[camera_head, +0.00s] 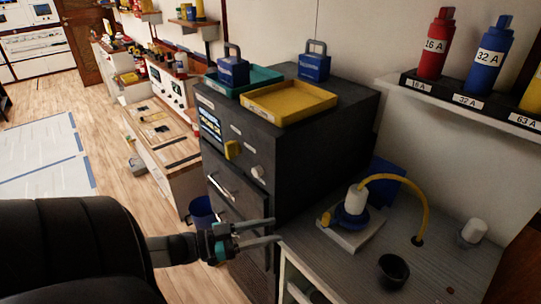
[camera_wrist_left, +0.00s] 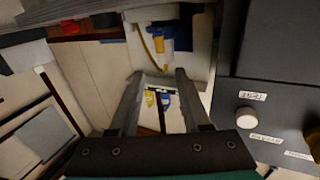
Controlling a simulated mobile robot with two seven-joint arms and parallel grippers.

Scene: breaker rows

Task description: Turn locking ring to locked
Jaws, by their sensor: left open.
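A connector stands upright on a light square base (camera_head: 345,238) on the grey counter. It has a white cylindrical body (camera_head: 355,201) and a blue ring (camera_head: 352,217) around its lower part, with a small yellow part (camera_head: 326,219) beside it. A yellow cable (camera_head: 405,180) arches from its top to a hole in the counter. My left gripper (camera_head: 277,230) is open and empty, left of the connector and apart from it, near the cabinet front. In the left wrist view, the open fingers (camera_wrist_left: 158,78) show with blue and yellow parts of what looks like the connector (camera_wrist_left: 158,42) beyond them.
The counter (camera_head: 445,215) also holds a black cup (camera_head: 392,270) and a white cylinder (camera_head: 472,233). A shelf (camera_head: 455,105) with coloured plugs hangs at upper right.

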